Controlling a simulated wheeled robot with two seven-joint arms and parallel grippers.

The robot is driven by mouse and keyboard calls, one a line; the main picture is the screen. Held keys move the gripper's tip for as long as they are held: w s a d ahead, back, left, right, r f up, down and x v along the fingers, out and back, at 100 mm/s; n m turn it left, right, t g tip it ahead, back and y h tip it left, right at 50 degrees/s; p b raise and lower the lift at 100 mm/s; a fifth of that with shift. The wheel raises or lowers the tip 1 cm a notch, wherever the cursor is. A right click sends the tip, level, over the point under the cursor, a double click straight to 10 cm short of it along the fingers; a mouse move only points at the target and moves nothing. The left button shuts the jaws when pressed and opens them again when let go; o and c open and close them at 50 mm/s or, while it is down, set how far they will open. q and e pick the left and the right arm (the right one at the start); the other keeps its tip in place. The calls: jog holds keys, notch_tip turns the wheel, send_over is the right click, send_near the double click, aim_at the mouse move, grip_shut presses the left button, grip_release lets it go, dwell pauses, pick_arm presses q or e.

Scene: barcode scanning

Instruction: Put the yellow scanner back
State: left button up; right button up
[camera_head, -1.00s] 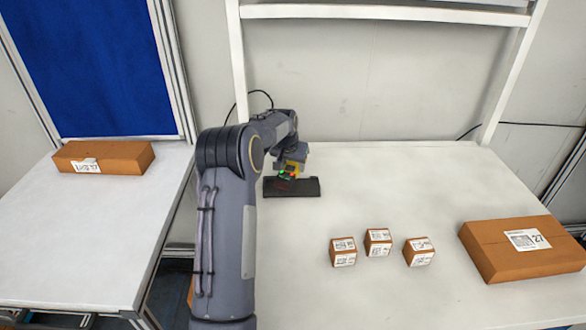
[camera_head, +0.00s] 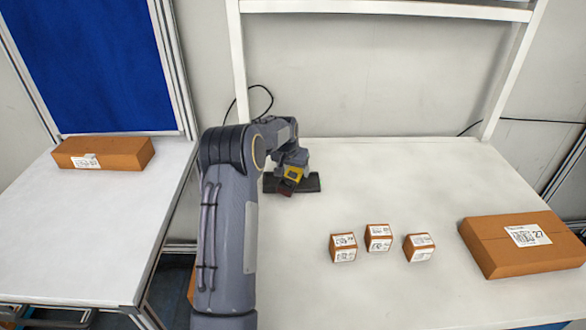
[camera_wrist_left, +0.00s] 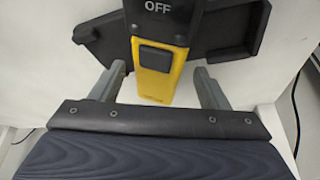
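The yellow scanner (camera_head: 293,174) is at the black holder (camera_head: 311,184) at the back left of the white table. In the left wrist view, the scanner's yellow handle (camera_wrist_left: 156,78) points toward me, and its dark upper part bears the word OFF. The black holder (camera_wrist_left: 232,42) spreads behind it to both sides. My left gripper (camera_wrist_left: 160,80) has a finger on each side of the handle, with visible gaps, so it looks open around it. Whether the scanner is fully seated in the holder cannot be told. My right gripper is not in view.
Three small brown boxes (camera_head: 378,238) with labels stand mid-table. A large brown box (camera_head: 520,245) lies at the right. A long brown box (camera_head: 118,153) sits on the left side table (camera_head: 80,235). A white frame post (camera_head: 238,75) rises behind my arm.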

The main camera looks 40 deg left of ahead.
pick_arm(q)
jog(key=shift+r, duration=0.1)
jog(key=shift+r+p, duration=0.3)
jog(key=b+v, duration=0.2)
jog(key=v, duration=0.9)
jog(key=s+d+r+t+h, duration=0.1)
jog(key=s+d+r+h, duration=0.1)
jog(key=s+d+r, duration=0.6)
jog(key=s+d+f+m+h, duration=0.1)
jog(key=s+d+f, duration=0.3)
jog(key=s+d, duration=0.6)
jog(key=s+d+f+h, duration=0.2)
jog(key=s+d+f, duration=0.2)
jog(key=s+d, duration=0.7)
jog(key=s, duration=0.5)
jog(key=shift+f+m, duration=0.3)
jog(key=shift+m, duration=0.1)
